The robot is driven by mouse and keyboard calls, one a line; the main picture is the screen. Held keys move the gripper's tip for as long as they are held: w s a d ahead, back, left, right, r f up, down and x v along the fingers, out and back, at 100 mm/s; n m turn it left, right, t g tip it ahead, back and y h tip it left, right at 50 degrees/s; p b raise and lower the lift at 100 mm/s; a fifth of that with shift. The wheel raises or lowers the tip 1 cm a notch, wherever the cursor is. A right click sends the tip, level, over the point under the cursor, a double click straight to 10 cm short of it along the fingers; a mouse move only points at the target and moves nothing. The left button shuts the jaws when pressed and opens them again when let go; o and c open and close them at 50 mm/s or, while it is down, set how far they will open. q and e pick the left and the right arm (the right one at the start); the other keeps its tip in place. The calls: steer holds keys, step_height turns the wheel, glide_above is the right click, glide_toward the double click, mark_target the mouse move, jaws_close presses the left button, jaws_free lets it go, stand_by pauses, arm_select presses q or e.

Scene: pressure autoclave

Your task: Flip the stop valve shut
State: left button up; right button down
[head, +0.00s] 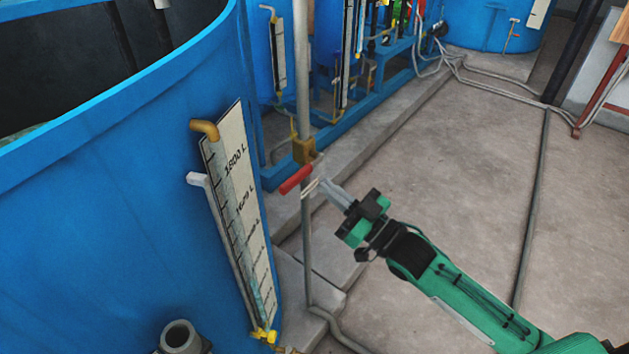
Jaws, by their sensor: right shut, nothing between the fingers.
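The stop valve has a brass body (304,150) on a vertical grey pipe, in the middle of the head view. Its red lever (296,180) points down and to the left, out to the side of the pipe. My right gripper (326,187) comes in from the lower right. Its fingers are shut and empty, with their tips close to the pipe just below the valve and to the right of the red lever. I cannot tell whether the tips touch the pipe or lever. My left gripper is not in view.
A large blue tank (120,200) with a white level gauge (238,190) fills the left side. A blue frame (385,95) with pipes stands behind the valve. A low concrete ledge (375,140) runs below it. The concrete floor (470,190) at right is mostly clear, with thin pipes along it.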

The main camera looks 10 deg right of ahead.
steer(key=shift+v, duration=1.1)
steer(key=shift+a, duration=0.1)
